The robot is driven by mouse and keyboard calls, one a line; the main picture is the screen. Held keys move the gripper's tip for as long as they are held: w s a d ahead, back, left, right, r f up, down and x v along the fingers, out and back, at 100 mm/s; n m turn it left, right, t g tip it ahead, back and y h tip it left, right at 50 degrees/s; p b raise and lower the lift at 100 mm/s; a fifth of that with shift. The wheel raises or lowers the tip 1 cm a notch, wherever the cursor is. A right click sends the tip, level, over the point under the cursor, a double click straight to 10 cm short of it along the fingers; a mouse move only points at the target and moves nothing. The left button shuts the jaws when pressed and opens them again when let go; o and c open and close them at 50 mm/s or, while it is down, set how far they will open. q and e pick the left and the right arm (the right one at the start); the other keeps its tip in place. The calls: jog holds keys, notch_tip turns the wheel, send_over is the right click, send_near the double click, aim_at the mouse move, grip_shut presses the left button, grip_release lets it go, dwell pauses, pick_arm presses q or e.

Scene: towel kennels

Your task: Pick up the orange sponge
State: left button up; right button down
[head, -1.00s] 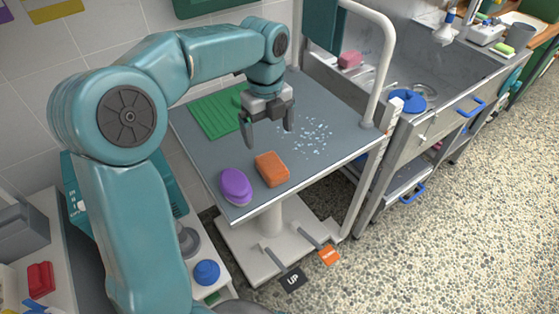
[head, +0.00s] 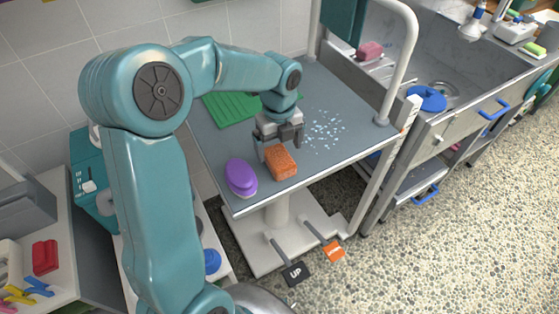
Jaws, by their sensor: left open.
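The orange sponge (head: 282,163) lies on the grey table top near its front edge, in the head view. My left gripper (head: 277,150) is open and low over the sponge, at its far side. Its fingers point down; one shows at the sponge's left side and the other at its far right. I cannot tell whether they touch it. The far edge of the sponge is partly hidden by the gripper. My right gripper is not in view.
A purple brush or sponge (head: 241,177) lies close on the left. A green ribbed mat (head: 232,108) lies behind. Pale blue specks (head: 325,130) are scattered on the right. A white rail (head: 403,60) rises at the table's right end, beside the sink unit.

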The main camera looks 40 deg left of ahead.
aim_at(279, 156)
pick_arm(q)
notch_tip(279, 156, down, 5)
jog(key=shift+f, duration=0.1)
jog(key=c, duration=1)
jog(key=shift+w, duration=0.1)
notch_tip(279, 156, up, 20)
jog(key=shift+r+p, duration=0.1)
jog(key=shift+p, duration=0.8)
jog(key=shift+o, duration=0.2)
